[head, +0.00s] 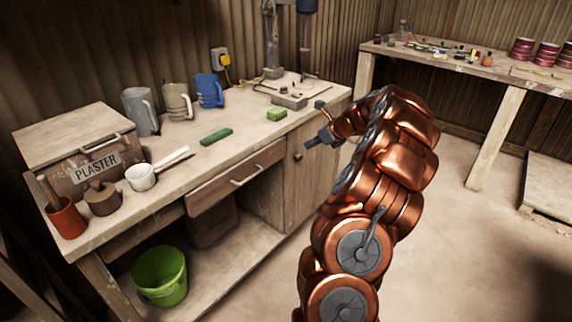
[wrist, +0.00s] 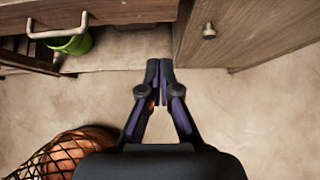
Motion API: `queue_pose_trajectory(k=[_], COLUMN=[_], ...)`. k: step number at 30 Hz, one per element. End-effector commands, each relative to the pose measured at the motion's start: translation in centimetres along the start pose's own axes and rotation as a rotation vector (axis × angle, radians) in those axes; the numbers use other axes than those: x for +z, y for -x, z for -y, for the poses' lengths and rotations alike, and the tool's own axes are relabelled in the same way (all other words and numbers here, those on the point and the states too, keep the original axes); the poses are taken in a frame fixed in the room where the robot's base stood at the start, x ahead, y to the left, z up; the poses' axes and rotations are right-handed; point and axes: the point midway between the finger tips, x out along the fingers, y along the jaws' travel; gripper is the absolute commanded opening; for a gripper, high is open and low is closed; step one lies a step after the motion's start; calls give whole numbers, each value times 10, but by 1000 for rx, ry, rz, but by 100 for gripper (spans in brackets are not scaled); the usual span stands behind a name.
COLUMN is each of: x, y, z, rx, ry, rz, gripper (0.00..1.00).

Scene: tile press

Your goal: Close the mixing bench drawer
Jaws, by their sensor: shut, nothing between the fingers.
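The mixing bench (head: 225,130) stands at the left in the head view. Its wooden drawer (head: 215,193) has a pale bar handle (head: 246,176). The drawer front shows below the worktop; no drawer inside is visible, and I cannot tell how far it stands out. In the wrist view the drawer front (wrist: 130,12) and its handle (wrist: 57,28) are at the upper left. My gripper (head: 309,144) is to the right of the drawer, in front of the cupboard door, apart from the handle. Its fingertips (wrist: 159,68) are together and empty.
The cupboard door (head: 313,170) with a round knob (wrist: 209,31) is right of the drawer. A green bucket (head: 160,277) sits on the lower shelf. Mugs, a plaster bin (head: 97,168) and a red pot (head: 66,220) stand on top.

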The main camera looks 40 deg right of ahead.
Motion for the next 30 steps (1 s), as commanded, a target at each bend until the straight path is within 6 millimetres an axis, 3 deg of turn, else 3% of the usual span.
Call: queue_pose_trajectory(k=[1, 14, 30], x=[-9, -5, -7], y=[-6, -5, -94], z=[-1, -8, -9], rx=[-4, -4, -1], ry=[1, -1, -2], rz=[3, 5, 2], gripper=[0, 0, 0])
